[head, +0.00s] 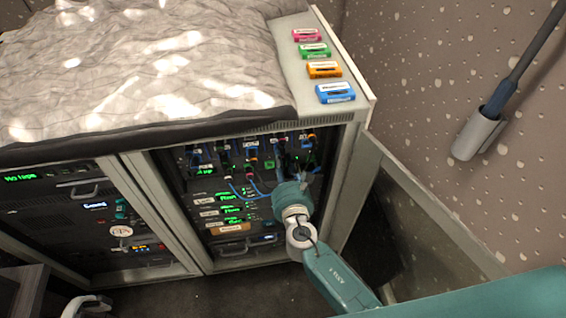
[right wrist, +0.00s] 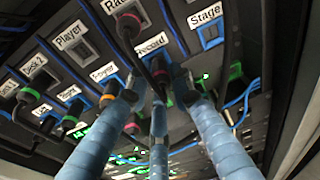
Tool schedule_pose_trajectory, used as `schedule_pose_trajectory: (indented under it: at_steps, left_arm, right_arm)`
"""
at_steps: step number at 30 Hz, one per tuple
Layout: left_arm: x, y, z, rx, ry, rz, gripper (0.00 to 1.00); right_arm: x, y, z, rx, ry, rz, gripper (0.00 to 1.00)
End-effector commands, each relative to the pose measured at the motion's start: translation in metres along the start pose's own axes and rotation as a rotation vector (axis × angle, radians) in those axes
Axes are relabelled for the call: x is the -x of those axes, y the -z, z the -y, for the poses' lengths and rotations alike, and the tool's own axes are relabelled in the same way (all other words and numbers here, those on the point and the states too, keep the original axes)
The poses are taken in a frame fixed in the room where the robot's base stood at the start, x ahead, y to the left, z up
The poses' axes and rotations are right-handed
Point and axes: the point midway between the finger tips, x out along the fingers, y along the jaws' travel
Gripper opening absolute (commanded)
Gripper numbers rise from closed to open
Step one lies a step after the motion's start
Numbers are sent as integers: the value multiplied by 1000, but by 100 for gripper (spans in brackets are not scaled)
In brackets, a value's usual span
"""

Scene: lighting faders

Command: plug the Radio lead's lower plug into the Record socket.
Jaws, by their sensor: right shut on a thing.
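My right gripper (head: 300,168) reaches into the open right bay of the cabinet, at its upper patch panel. In the right wrist view its blue-wrapped fingers (right wrist: 160,95) close around a dark plug (right wrist: 163,92), just below the Record label (right wrist: 151,45). The fingers hide most of the plug and the Record socket, so I cannot tell whether the plug is in it. A black plug with a red ring (right wrist: 130,20) sits below the partly cut-off Radio label (right wrist: 116,4), with a dark lead running from it. My left gripper is not clearly visible.
The Stage socket (right wrist: 210,36) with a blue rim is right of the Record label. Player (right wrist: 72,38) is to the left. Several other plugs and blue leads crowd the panel. An open cabinet door (head: 425,205) stands right of my arm. Coloured labelled boxes (head: 324,69) lie on top.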

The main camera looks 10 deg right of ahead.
Motion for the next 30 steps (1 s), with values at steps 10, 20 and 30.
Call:
schedule_pose_trajectory:
  at_steps: [10,20,30]
  left_arm:
    - [0,0,0,0,0,0,40]
    - [-1,0,0,0,0,0,40]
    - [-1,0,0,0,0,0,40]
  right_arm:
    - [-5,-1,0,0,0,1,0]
    - [-10,-2,0,0,0,1,0]
    - [-12,-4,0,0,0,4,31]
